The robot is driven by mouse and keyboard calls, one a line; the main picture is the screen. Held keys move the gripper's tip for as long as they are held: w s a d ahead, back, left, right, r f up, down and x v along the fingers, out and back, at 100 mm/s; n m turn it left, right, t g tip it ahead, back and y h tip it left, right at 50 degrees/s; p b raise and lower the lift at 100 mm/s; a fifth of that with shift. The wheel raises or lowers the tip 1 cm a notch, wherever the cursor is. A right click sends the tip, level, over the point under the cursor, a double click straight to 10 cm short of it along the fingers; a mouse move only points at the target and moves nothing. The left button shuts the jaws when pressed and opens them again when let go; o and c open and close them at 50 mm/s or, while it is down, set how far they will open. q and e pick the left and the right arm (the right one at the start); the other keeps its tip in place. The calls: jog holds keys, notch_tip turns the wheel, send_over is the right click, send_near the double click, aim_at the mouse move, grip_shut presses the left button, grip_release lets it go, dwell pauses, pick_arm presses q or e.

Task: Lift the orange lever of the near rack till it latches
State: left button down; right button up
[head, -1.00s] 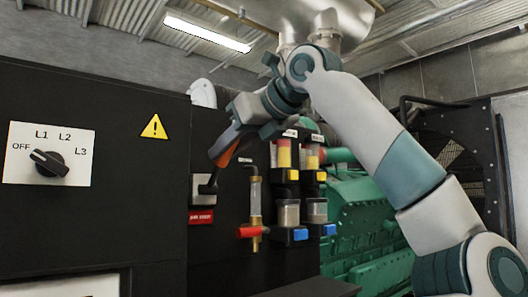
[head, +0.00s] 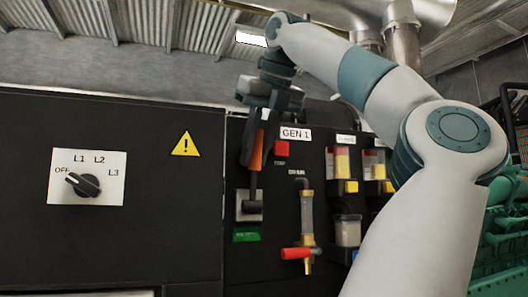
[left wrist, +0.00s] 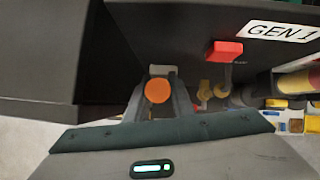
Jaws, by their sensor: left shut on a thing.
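The orange lever (head: 256,152) of the near rack stands upright above its pale switch plate (head: 242,200), on the black panel labelled GEN 1. Its dark shank runs down to the plate. A green label (head: 246,235) shows just below. My left gripper (head: 259,132) comes from above and is shut on the lever's orange grip. In the left wrist view, the round orange end of the lever (left wrist: 157,91) shows between the two fingers. The fingers hide part of the grip in the head view. My right gripper is not in view.
A red button (head: 282,148) sits right of the lever. A sight tube with a red-handled valve (head: 299,253) and several filter bowls (head: 347,231) are farther right. A black cabinet with a rotary selector (head: 84,185) stands at left. Green machinery (head: 503,235) shows at right.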

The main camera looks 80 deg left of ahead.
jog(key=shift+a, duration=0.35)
pick_arm(q)
jog(key=c, duration=1.5)
grip_release()
jog(key=shift+c, duration=0.2)
jog(key=shift+a, duration=0.15)
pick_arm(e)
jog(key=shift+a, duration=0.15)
pick_arm(q)
jog(key=shift+v, duration=1)
jog(key=v, duration=0.7)
jog(key=shift+r, duration=0.15)
jog(key=shift+v, duration=1.35)
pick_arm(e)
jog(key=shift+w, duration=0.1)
pick_arm(q)
jog(key=shift+w, duration=0.1)
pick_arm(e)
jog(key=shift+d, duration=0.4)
